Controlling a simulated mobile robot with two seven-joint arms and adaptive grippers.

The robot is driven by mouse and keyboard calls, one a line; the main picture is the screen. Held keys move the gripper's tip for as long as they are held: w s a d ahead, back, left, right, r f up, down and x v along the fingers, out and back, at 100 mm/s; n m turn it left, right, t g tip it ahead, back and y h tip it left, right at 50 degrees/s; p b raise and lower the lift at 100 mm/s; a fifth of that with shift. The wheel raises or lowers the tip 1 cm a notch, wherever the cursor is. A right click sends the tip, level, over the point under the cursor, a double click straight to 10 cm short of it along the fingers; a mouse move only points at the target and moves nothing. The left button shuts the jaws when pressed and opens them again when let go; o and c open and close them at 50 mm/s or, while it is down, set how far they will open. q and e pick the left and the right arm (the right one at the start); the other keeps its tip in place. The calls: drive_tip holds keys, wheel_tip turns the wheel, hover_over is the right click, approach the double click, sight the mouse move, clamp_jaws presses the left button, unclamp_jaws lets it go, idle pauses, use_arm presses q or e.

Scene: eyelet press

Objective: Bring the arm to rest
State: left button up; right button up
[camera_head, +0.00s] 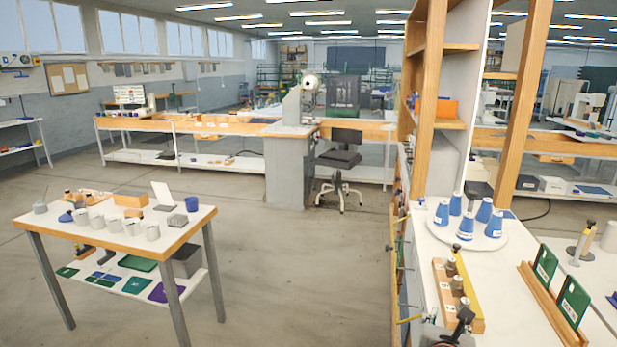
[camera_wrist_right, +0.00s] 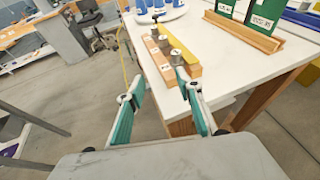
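My right gripper (camera_wrist_right: 160,80) shows in the right wrist view with its two teal fingers spread wide apart. Nothing is held between them. In the head view part of it (camera_head: 455,328) shows at the bottom edge, by the white table's near left corner. Past its fingertips lies a wooden block (camera_wrist_right: 151,48) with several metal knobs and a yellow strip. The right fingertip overlaps the block's near end in the picture; I cannot tell whether they touch. The same block shows in the head view (camera_head: 478,325). My left gripper is in neither view.
The white table (camera_head: 510,270) carries blue cones (camera_head: 466,228) on a round tray and green cards (camera_head: 574,300) in a wooden rack. A wooden shelf post (camera_head: 422,110) rises behind. A side table (camera_head: 110,245) with cups stands at left. Open floor (camera_head: 300,270) lies between.

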drive_tip(key=s+a+f+m+g+y, duration=0.1)
drive_tip(key=s+a+f+m+y, duration=0.4)
drive_tip(key=f, duration=0.5)
drive_tip(key=s+a+f+m+g+y, duration=0.2)
drive_tip(key=s+a+f+m, duration=0.4)
drive_tip(key=f, duration=0.4)
drive_tip(key=s+f+m+y, duration=0.1)
drive_tip(key=s+f+m, duration=0.2)
drive_tip(key=s+m, duration=0.4)
drive_tip(key=s+d+f+m+t, duration=0.1)
drive_tip(key=s+f+m, duration=0.3)
drive_tip(key=s+m, duration=0.4)
drive_tip(key=shift+s+y, duration=0.35)
drive_tip(key=shift+y, duration=0.05)
